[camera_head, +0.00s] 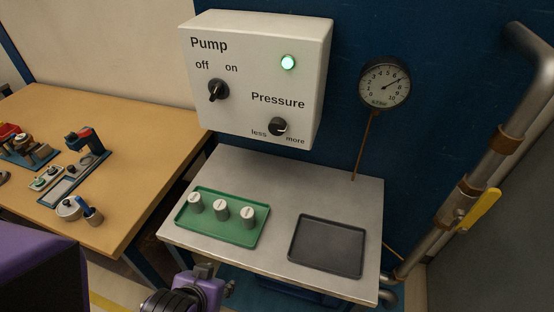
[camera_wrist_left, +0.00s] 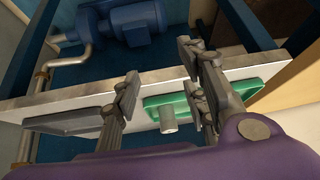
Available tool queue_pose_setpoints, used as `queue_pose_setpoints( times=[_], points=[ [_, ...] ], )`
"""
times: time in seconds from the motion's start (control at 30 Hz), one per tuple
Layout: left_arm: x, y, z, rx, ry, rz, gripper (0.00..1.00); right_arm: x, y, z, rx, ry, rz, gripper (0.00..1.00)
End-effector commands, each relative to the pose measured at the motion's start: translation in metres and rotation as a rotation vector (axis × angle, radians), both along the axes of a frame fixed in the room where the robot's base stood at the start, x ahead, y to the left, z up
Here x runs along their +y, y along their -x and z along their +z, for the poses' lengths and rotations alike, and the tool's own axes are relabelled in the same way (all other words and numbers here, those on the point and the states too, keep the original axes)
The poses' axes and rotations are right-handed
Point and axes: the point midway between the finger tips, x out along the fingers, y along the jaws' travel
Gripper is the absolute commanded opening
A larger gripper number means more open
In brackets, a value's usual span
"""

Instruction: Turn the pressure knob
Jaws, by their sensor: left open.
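The pressure knob (camera_head: 278,127) is a small dark dial low on the white pump box (camera_head: 240,105), between the labels "less" and "more". The pump switch (camera_head: 217,90) is a black lever knob at the upper left of the box, under "off" and "on". My left gripper (camera_head: 212,275) shows partly at the bottom of the head view, below the bench front edge and well away from the knob. Its fingers (camera_wrist_left: 165,85) are apart and empty in the left wrist view. My right gripper is not in view.
The metal bench (camera_head: 285,190) holds a green tray (camera_head: 235,237) with 3 grey cylinders and an empty dark tray (camera_head: 327,246). Pipes with a yellow lever (camera_head: 484,208) stand at right.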

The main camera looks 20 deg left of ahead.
Motion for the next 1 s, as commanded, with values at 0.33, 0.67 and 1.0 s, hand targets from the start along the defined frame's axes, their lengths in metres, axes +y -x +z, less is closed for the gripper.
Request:
queue_pose_setpoints(
  times=[0.33, 0.67, 1.0],
  points=[
    [-0.023, -0.132, 0.095, -0.472, 0.093, 0.049, 0.40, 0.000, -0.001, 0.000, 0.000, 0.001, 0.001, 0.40],
    [-0.056, -0.218, 0.217, -0.959, 0.240, 0.038, 0.40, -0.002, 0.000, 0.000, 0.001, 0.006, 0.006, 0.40],
    [-0.062, -0.257, 0.236, -1.020, 0.259, 0.031, 0.40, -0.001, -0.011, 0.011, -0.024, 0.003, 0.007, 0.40]
  ],
)
